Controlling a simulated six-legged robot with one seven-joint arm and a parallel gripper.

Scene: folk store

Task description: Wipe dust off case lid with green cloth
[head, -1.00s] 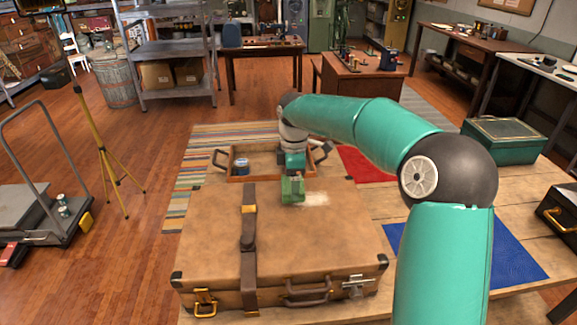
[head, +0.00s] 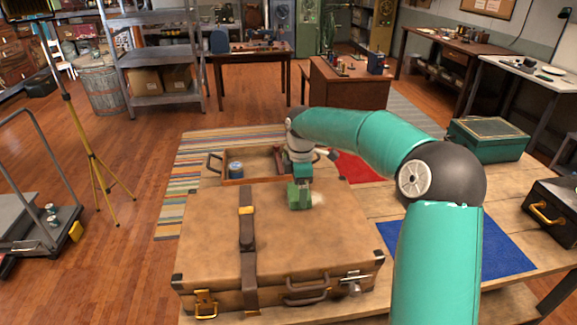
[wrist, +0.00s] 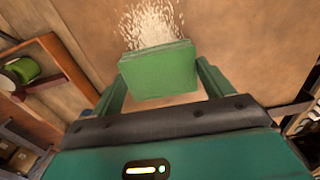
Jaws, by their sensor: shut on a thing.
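The tan case (head: 310,245) lies closed on the wooden table, its lid facing up, with a dark strap across it. A pale dust patch (wrist: 152,24) lies on the lid just past the cloth in the wrist view. In the head view only a bit of the dust (head: 319,198) shows to the right of the cloth. The folded green cloth (wrist: 160,68) is held between the two fingers of my gripper (wrist: 163,85). In the head view the cloth (head: 299,196) is at the lid's far part, right of the strap. I cannot tell whether it touches the lid.
A blue mat (head: 470,245), a green box (head: 490,139) and a black case (head: 553,208) are on the right. A red mat (head: 361,167) lies behind my arm.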

